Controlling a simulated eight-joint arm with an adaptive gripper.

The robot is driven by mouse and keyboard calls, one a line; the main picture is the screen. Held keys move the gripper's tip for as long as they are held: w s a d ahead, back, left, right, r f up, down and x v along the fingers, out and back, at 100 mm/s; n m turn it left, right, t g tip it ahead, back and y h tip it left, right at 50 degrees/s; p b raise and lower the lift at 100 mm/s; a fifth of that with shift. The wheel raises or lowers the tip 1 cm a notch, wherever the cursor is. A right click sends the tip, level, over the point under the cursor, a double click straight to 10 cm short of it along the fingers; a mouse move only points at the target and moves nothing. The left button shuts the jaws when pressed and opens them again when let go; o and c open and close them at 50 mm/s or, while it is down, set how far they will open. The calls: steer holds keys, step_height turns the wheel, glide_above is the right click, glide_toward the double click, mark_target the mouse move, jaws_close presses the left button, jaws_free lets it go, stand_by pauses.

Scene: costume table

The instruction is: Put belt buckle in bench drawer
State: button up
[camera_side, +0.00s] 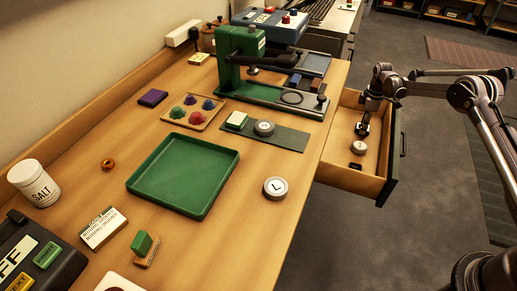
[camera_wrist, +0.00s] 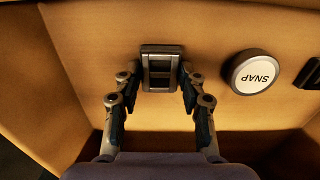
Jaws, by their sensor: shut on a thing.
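The bench drawer (camera_side: 372,171) stands pulled out at the right side of the bench. My gripper (camera_side: 362,128) is inside the drawer's outline, toward its far end. In the wrist view my gripper (camera_wrist: 157,88) points at the drawer floor (camera_wrist: 215,110). It is shut on a dark metal belt buckle (camera_wrist: 161,66), with one finger on each side. The buckle is low over the drawer floor; I cannot tell whether it touches it. The fingers partly cover the buckle's edges.
A round SNAP tin (camera_side: 359,147) lies in the drawer beside my gripper, with a small black piece (camera_side: 355,166) nearer the front.

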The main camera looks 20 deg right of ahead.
steer(key=shift+f, duration=0.2)
steer(key=o, duration=1.1)
steer(key=shift+o, duration=0.2)
